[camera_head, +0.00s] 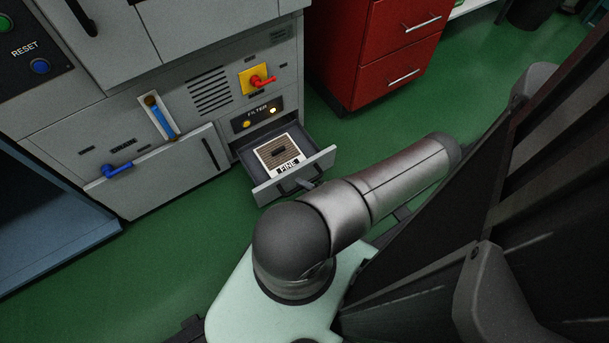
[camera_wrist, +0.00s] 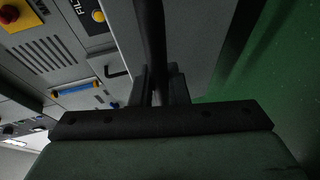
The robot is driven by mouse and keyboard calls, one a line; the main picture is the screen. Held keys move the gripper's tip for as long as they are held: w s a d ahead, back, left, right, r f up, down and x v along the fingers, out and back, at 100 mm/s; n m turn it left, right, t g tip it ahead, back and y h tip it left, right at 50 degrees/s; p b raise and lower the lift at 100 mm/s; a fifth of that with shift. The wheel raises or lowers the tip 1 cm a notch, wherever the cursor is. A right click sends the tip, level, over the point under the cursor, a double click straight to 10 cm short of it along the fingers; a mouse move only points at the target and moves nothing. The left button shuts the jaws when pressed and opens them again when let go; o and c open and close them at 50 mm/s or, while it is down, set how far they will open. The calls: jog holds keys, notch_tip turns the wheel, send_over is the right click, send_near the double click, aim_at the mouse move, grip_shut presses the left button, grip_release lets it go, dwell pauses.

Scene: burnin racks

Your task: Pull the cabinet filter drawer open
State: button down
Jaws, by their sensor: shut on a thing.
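The filter drawer (camera_head: 263,189) is pulled out from the lower right of the grey cabinet (camera_head: 200,130), below the FILTER label panel. A filter marked FINE (camera_head: 279,154) lies inside it. My gripper (camera_head: 309,185) is at the drawer front, partly hidden by my arm in the head view. In the wrist view, my gripper (camera_wrist: 160,85) has its two fingers closed around the dark bar handle (camera_wrist: 150,40) of the drawer, and the grey drawer front (camera_wrist: 200,40) shows behind it.
A red drawer cabinet (camera_head: 385,50) stands to the right. A red-handled switch (camera_head: 262,81) on a yellow plate is above the drawer. A blue lever (camera_head: 117,170) sticks out at the left. Green floor (camera_head: 185,240) is clear in front of the cabinet.

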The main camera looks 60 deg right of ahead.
jog(key=shift+s+a, duration=0.1)
jog(key=shift+s, duration=0.2)
jog(key=c, duration=1.4)
grip_release()
jog(key=p+v, duration=0.3)
jog(key=v, duration=1.4)
jog(key=shift+s, duration=0.2)
jog(key=shift+r, duration=0.1)
